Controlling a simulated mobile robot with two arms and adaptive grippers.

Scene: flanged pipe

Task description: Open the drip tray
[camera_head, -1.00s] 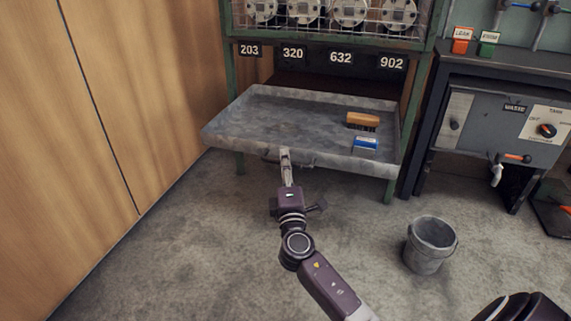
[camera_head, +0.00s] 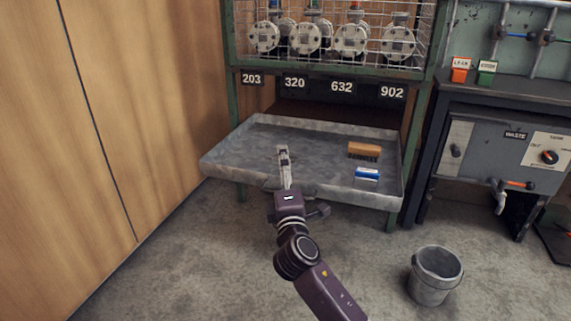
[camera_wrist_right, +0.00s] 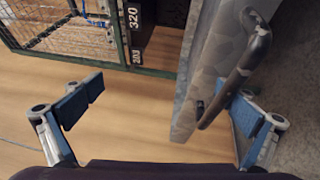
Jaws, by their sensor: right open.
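The drip tray (camera_head: 235,160) is a shallow grey metal pan that stands pulled out under the rack in the head view. My right gripper (camera_head: 284,153) is at its front edge, with the fingertips showing over the pan. In the right wrist view the gripper (camera_wrist_right: 166,105) is open. The tray's front wall (camera_wrist_right: 205,65) and its bar handle (camera_wrist_right: 243,65) lie between the fingers, with the handle close to the right-hand finger. I cannot tell whether they touch. My arm hides part of the tray's front in the head view. My left gripper is not in view.
A wooden brush (camera_head: 365,151) and a blue-and-white box (camera_head: 367,174) lie in the tray's right side. A bucket (camera_head: 435,275) stands on the floor at right. A wooden wall (camera_head: 150,90) is at left, and a grey cabinet (camera_head: 490,140) at right. The floor before the tray is clear.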

